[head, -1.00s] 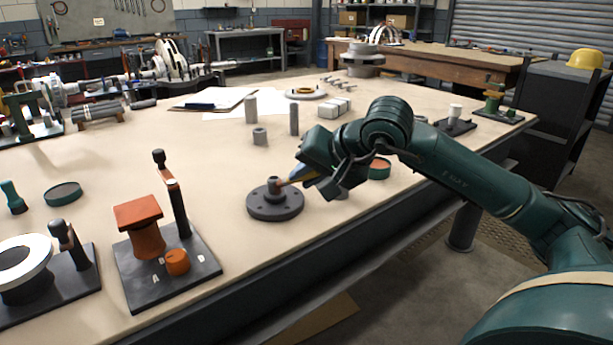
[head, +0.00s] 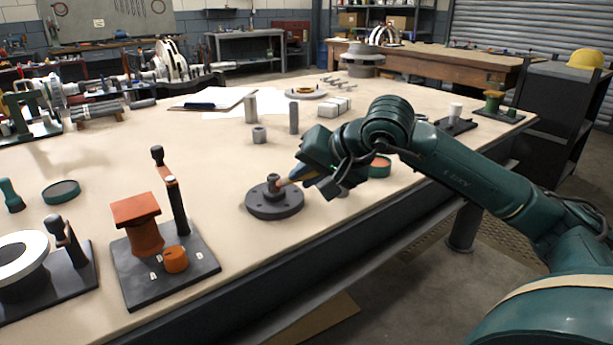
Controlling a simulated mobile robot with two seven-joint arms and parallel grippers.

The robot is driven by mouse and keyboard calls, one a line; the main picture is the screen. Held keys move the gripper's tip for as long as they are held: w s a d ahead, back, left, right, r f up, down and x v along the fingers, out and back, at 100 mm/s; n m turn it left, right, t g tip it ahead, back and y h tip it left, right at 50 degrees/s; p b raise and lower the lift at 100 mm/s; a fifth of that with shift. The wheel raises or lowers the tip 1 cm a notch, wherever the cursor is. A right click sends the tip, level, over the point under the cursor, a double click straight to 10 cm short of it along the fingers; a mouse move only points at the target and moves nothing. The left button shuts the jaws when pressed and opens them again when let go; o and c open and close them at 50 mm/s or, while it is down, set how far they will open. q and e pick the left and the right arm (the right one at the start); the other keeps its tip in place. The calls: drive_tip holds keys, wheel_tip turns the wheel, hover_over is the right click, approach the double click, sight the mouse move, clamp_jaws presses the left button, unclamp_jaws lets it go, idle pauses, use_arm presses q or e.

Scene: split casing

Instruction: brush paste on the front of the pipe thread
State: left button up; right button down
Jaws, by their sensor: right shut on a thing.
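A dark round flange (head: 274,203) lies on the bench with a short upright pipe stub (head: 273,183) at its centre, which I take for the pipe thread. My right gripper (head: 312,177) is shut on a brush (head: 293,180) just right of the stub. The brush tip is at the right side of the stub's top; I cannot tell whether it touches. An open tin with orange-brown contents (head: 380,166) stands behind the gripper, partly hidden by it. My left gripper is not in view.
A dark plate with orange parts and a post (head: 195,272) stands at the front left. Grey cylinders (head: 294,118) stand behind the flange.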

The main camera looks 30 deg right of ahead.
drive_tip(key=shift+s+d+b, duration=0.2)
drive_tip(key=shift+s+b, duration=2.05)
drive_tip(key=shift+s, duration=0.7)
